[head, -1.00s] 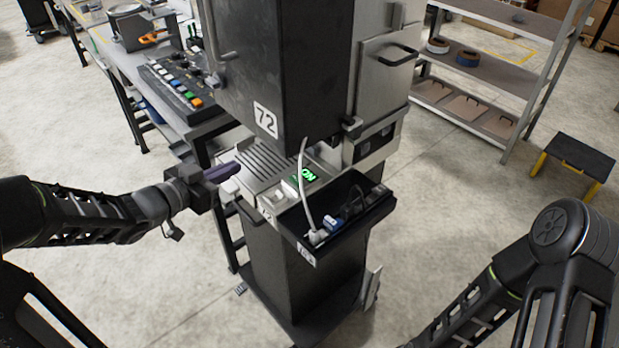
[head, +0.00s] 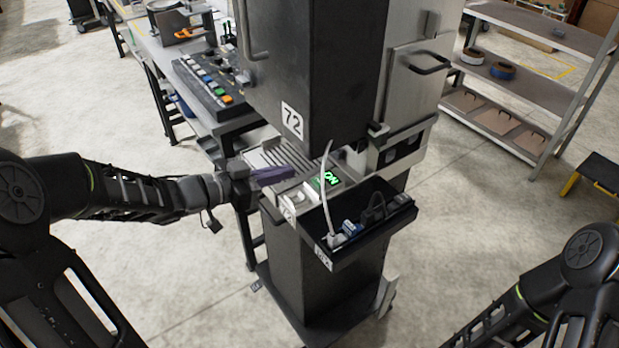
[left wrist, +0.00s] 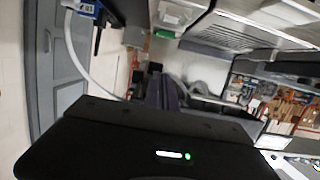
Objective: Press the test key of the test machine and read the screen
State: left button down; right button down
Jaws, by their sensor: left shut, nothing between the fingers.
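The test machine (head: 345,90) is a tall dark cabinet labelled 72, with a pale ledge at its front. On the ledge a small screen (head: 325,181) shows green lit text that looks like "ON". A whitish block (head: 295,198), possibly the test key, sits left of the screen; it also shows in the left wrist view (left wrist: 178,14). My left gripper (head: 290,173), with purple fingers, is shut and empty. It is over the ledge's left part, close to the block; I cannot tell whether it touches anything. My right gripper is out of view.
A black bin (head: 365,225) with a white cable and plugs hangs at the ledge's front right. A bench with a button panel (head: 210,82) stands behind left. A grey shelf (head: 530,90) stands at back right, with a step stool (head: 598,178) nearby. Floor between is clear.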

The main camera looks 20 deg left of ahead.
pick_arm(q)
send_over(319, 183)
jog(key=s+a, duration=0.2)
jog(key=shift+a+f, duration=0.2)
jog(key=shift+f, duration=0.65)
jog(key=f, duration=0.3)
jog(key=shift+w+d+f+p, duration=0.1)
jog(key=shift+w+d+p, duration=0.1)
jog(key=shift+w+p, duration=0.2)
jog(key=shift+f, duration=0.5)
